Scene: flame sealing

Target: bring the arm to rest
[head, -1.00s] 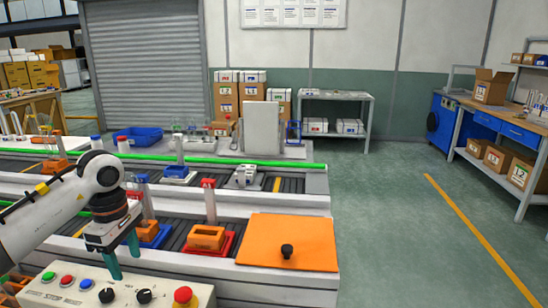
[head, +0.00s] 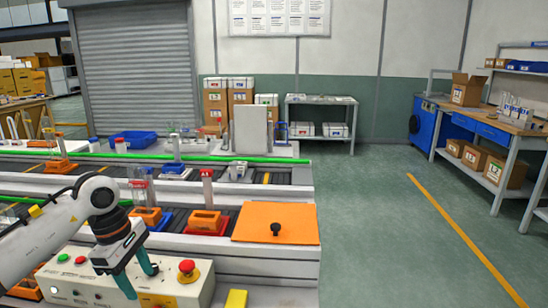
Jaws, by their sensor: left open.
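My left gripper (head: 144,284) hangs in front of the cream control panel (head: 210,283), its two teal fingers apart and nothing between them. Its wrist and fingers cover the middle of the panel. A red mushroom button (head: 187,270) on a yellow ring is just right of the fingers. Green (head: 62,258) and red (head: 80,260) buttons show left of the wrist. I cannot tell whether the fingertips touch the panel. My right gripper is out of view.
Behind the panel is a conveyor with orange holders (head: 205,222) and glass tubes (head: 139,190). An orange plate with a black knob (head: 277,215) covers its right end. A yellow piece (head: 236,299) shows at the bottom edge. The green floor to the right is clear.

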